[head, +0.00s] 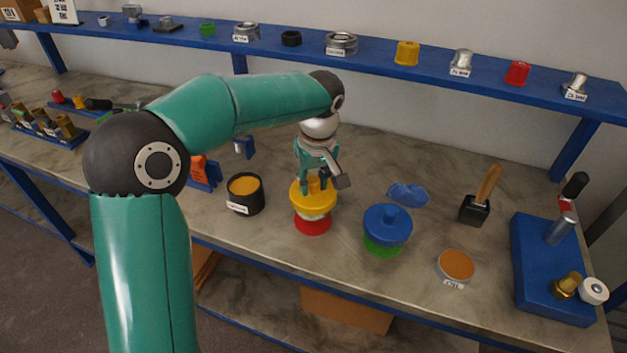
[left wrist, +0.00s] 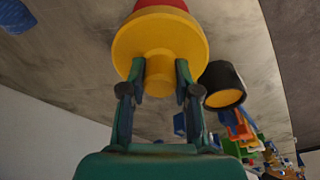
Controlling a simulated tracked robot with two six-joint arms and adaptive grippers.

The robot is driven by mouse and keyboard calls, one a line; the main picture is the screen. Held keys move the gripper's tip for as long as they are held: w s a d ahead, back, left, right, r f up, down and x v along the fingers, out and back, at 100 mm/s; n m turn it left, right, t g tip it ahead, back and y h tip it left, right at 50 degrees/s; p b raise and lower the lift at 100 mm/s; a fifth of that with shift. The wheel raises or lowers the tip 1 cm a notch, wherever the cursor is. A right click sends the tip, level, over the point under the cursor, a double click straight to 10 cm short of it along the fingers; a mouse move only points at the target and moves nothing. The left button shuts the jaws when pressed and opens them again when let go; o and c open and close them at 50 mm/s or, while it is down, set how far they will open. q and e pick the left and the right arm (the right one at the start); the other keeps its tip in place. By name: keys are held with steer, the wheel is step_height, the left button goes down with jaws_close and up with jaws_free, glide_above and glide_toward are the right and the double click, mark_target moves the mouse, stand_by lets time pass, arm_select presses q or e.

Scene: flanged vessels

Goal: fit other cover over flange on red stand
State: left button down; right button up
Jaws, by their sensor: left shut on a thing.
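The yellow cover (head: 300,197) is a round disc with a knob on top. It is at the flange of the pale vessel (head: 316,215) on the red stand (head: 312,227), and looks level. I cannot tell whether it is fully seated. My left gripper (head: 318,184) points down from above, shut on the yellow cover's knob. In the left wrist view the fingers (left wrist: 160,82) are on both sides of the knob, with the yellow disc (left wrist: 135,40) and red part (left wrist: 160,3) beyond. A blue cover (head: 387,222) sits over the green stand (head: 384,246) to the right. My right gripper is out of view.
A black pot (head: 245,196) with amber contents stands close left. A blue cloth (head: 408,194), an orange-topped dish (head: 457,265), a brush (head: 476,208) and a blue fixture (head: 535,275) lie to the right. A blue shelf (head: 280,50) runs along the back.

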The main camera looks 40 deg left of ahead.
arm_select(q)
steer(key=shift+f+b, duration=1)
steer(key=shift+f, duration=0.35)
steer(key=c, duration=0.8)
jaws_free()
steer(key=shift+o, duration=0.2)
steer(key=shift+r, duration=0.1)
